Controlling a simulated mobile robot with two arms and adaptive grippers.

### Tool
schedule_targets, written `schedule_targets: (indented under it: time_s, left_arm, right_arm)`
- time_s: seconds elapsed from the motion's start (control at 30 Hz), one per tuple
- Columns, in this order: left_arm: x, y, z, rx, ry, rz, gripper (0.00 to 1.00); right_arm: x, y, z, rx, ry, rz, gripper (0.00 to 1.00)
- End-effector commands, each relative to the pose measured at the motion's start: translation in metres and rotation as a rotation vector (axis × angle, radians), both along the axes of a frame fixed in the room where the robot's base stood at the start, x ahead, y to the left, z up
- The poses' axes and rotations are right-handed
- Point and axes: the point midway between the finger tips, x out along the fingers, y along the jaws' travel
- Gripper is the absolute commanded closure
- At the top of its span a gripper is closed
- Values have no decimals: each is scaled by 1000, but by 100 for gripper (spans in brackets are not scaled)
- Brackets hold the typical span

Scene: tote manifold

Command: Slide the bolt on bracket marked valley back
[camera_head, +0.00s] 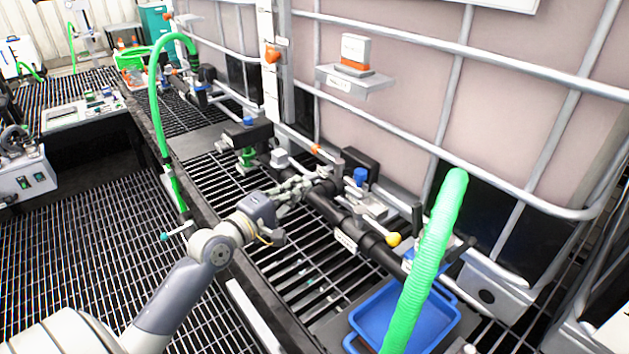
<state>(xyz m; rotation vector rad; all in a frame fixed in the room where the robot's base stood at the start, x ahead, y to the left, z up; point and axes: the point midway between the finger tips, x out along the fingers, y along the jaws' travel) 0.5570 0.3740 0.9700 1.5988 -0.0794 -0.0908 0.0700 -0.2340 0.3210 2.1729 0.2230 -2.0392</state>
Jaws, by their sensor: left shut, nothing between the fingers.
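A metal rod with a yellow knob (393,239) lies along the black pipe (365,237), beside a grey metal bracket (368,203). It looks like a sliding bolt, but I cannot tell for sure. A small white label (346,241) sits on the pipe; I cannot read it. A grey shelf bracket (358,82) on the tote frame also carries a label too small to read surely. My left gripper (325,180) is shut and empty, up by the pipe fittings, to the left of the yellow knob. Its fingertips are hard to separate from the metal parts behind. My right gripper is out of view.
A green hose (430,258) rises in front at the right, over a blue tray (372,322). Tote cage bars (455,190) close off the back. Another green hose (154,100) arches at the left. Black grating (285,258) lies under my left arm.

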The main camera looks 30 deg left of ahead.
Motion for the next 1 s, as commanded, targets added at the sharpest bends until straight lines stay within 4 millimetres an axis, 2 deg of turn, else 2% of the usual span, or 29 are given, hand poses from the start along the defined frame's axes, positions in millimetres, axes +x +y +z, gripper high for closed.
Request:
schedule_targets:
  time_s: [0.3, 0.57, 0.8, 1.0]
  left_arm:
    - [48, -5, 2, 0, -3, 1, 100]
    - [92, -10, 2, 1, -2, 0, 100]
    - [95, -40, 1, -2, 0, 0, 100]
    - [96, -49, -1, 1, -1, 1, 100]
  right_arm:
    - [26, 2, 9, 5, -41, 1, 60]
    - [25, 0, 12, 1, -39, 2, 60]
    - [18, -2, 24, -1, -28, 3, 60]
    - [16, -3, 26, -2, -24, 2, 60]
